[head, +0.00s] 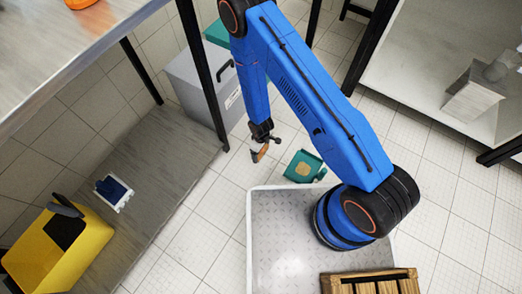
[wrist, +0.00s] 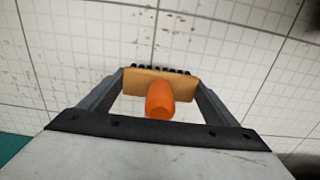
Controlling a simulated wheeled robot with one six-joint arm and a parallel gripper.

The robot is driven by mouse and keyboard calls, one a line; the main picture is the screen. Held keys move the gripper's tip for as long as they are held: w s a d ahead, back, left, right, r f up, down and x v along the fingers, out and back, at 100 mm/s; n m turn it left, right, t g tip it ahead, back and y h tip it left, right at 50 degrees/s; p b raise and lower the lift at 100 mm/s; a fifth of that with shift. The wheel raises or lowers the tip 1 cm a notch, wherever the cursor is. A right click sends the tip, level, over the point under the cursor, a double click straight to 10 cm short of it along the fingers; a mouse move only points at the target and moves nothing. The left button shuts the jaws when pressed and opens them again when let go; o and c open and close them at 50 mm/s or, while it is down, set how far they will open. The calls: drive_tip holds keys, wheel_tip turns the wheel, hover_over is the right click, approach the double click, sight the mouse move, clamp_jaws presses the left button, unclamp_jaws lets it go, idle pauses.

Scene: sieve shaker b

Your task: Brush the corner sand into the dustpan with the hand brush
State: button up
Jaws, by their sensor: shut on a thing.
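My gripper (head: 264,139) hangs below my blue arm, over the tiled floor. It is shut on the hand brush (head: 259,153), which has an orange handle. In the wrist view the brush (wrist: 130,82) shows a tan block, dark bristles and the orange handle end between the two fingers (wrist: 160,95). The green dustpan (head: 296,173) lies on the floor to the right of the brush, apart from it. A tan patch shows on the dustpan; I cannot tell if it is sand. No sand pile can be made out on the floor.
A grey bin (head: 195,85) stands behind black table legs. A yellow bucket (head: 75,262) and a blue-and-white item (head: 114,192) are on the low grey shelf (head: 160,170) at left. A wooden crate (head: 370,282) is at the bottom.

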drive_tip(key=shift+f, duration=0.5)
drive_tip(key=shift+d, duration=0.1)
drive_tip(key=shift+s+d, duration=0.6)
drive_tip(key=shift+d, duration=0.25)
drive_tip(key=shift+s+d, duration=0.55)
drive_tip(key=shift+d, duration=0.25)
drive_tip(key=shift+s+d, duration=0.6)
drive_tip(key=shift+d, duration=0.25)
drive_tip(key=shift+s+d, duration=0.55)
drive_tip(key=shift+d, duration=0.3)
drive_tip(key=shift+s+d, duration=0.6)
drive_tip(key=shift+d, duration=0.3)
drive_tip(key=shift+s+d, duration=0.55)
drive_tip(key=shift+d, duration=0.3)
drive_tip(key=shift+r, duration=1.4)
drive_tip(key=shift+r, duration=0.1)
drive_tip(key=shift+r, duration=2.4)
